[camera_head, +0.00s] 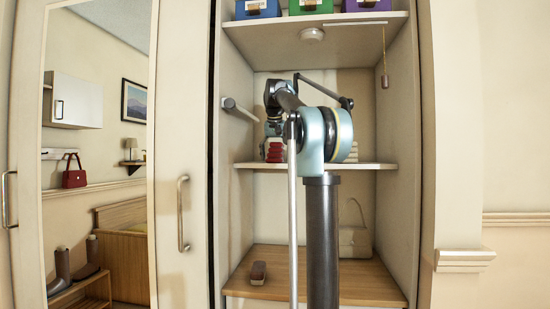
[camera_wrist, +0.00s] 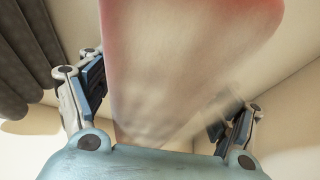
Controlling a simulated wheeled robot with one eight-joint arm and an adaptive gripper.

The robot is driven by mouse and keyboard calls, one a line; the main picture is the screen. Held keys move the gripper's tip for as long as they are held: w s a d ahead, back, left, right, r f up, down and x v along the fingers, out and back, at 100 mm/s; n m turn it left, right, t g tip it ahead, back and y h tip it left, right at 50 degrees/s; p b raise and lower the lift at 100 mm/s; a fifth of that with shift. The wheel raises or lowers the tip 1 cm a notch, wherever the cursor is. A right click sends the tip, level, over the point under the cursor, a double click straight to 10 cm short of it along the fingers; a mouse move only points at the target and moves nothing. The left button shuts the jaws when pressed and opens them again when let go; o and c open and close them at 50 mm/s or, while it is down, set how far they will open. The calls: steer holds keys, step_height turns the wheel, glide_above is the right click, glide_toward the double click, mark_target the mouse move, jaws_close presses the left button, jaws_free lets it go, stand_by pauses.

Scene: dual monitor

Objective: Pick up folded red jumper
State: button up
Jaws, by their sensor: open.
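Folded red and white cloth (camera_head: 275,152) lies on the middle shelf of the closet, partly hidden behind my arm. More folded pale and reddish cloth (camera_head: 352,153) shows to its right. I cannot tell which piece is the jumper. In the wrist view, a large blurred cream surface with red edges (camera_wrist: 185,65) fills the space between the fingers of my gripper (camera_wrist: 165,100), very close to the camera. My gripper is open, with one finger on each side of this surface. Contact cannot be made out. In the head view, my arm reaches into the closet above the middle shelf.
The middle shelf (camera_head: 245,165) is bounded by side walls and an upper shelf (camera_head: 260,38). Coloured boxes (camera_head: 310,6) stand on top. A rail (camera_head: 240,110) juts from the left wall. A pull cord (camera_head: 385,78) hangs at right. Below are a brush (camera_head: 258,272) and pale bag (camera_head: 354,239).

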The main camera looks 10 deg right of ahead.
steer(key=shift+c, duration=0.6)
steer(key=c, duration=1.2)
